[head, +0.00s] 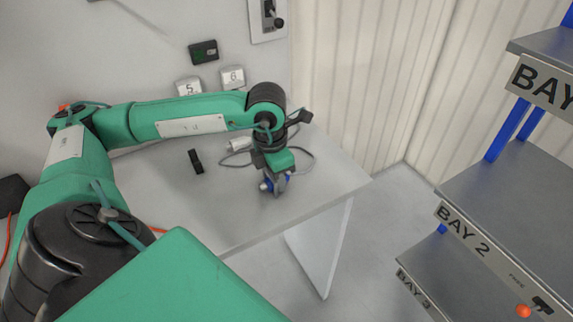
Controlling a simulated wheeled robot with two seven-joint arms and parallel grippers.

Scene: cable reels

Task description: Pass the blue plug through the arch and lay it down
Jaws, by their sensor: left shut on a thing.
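My left gripper (272,188) points down over the grey table near its right end. It is shut on the blue plug (284,182), which shows only partly between and beside the fingers. I cannot tell whether the plug touches the tabletop. A small black piece (196,161) stands on the table to the left of the gripper; it may be the arch seen from above, but its opening does not show. My right gripper is not in view.
The grey table (225,215) is mostly bare in front. A white connector (241,144) with a thin grey cable (303,172) lies behind the gripper. White boxes (232,77) marked 5 and 6 are at the back. A shelf rack (500,200) stands at right.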

